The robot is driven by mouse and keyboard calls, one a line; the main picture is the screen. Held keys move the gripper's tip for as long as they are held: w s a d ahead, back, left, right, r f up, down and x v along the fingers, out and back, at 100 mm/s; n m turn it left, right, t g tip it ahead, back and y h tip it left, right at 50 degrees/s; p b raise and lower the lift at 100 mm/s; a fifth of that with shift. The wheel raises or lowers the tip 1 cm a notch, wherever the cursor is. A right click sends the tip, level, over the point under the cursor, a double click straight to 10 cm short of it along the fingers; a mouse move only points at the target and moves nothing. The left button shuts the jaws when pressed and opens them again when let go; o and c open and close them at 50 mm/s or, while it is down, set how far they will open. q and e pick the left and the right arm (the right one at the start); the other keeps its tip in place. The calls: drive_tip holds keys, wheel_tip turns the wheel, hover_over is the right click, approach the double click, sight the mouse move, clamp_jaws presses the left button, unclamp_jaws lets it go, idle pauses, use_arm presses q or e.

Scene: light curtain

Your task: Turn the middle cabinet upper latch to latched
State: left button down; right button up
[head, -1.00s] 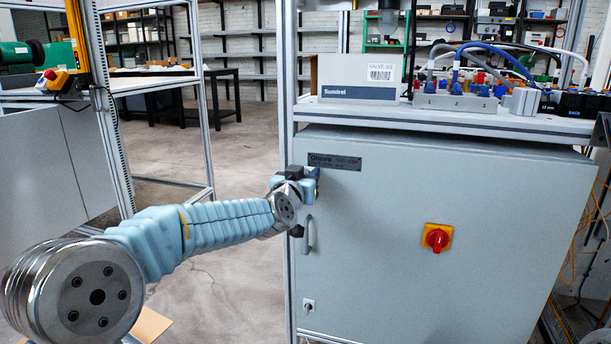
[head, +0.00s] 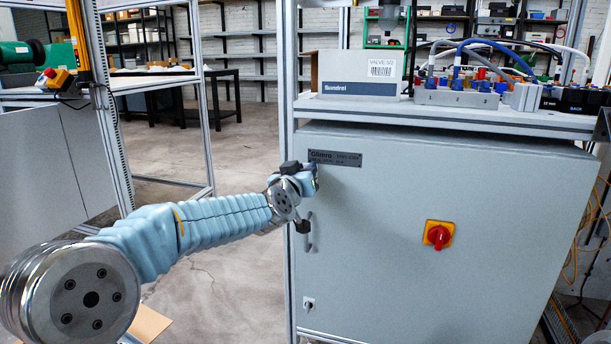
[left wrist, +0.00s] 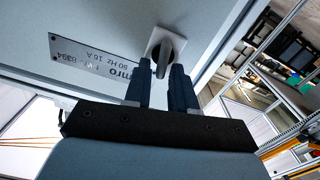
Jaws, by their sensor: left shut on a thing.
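The grey middle cabinet (head: 400,250) stands at the right of the head view with its door closed. Its upper latch is hidden behind my left gripper (head: 312,178) in the head view. In the left wrist view, the upper latch (left wrist: 163,50) has a pale square plate, a dark round centre and a small grey tab. The lower latch (head: 308,303) shows near the door's bottom left corner. My right gripper is not in view.
A red rotary switch (head: 438,236) is on the door. A box (head: 358,75) and cabled blocks stand on top. Open floor lies left of the cabinet.

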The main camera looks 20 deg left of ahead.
use_arm(q)
drive_tip(key=shift+a+f+n+b, duration=0.3)
drive_tip(key=shift+n+b, duration=0.9)
drive_tip(key=shift+n, duration=1.35)
drive_tip(key=shift+a+f+n+b, duration=0.25)
drive_tip(key=shift+n+b, duration=0.9)
drive_tip(key=shift+n, duration=1.45)
drive_tip(key=shift+a+f+n+b, duration=0.15)
drive_tip(key=shift+f+n+b, duration=0.2)
drive_tip(key=shift+n+b, duration=1.55)
drive_tip(key=shift+n+p, duration=0.65)
drive_tip(key=shift+n, duration=0.2)
drive_tip(key=c, duration=1.2)
unclamp_jaws()
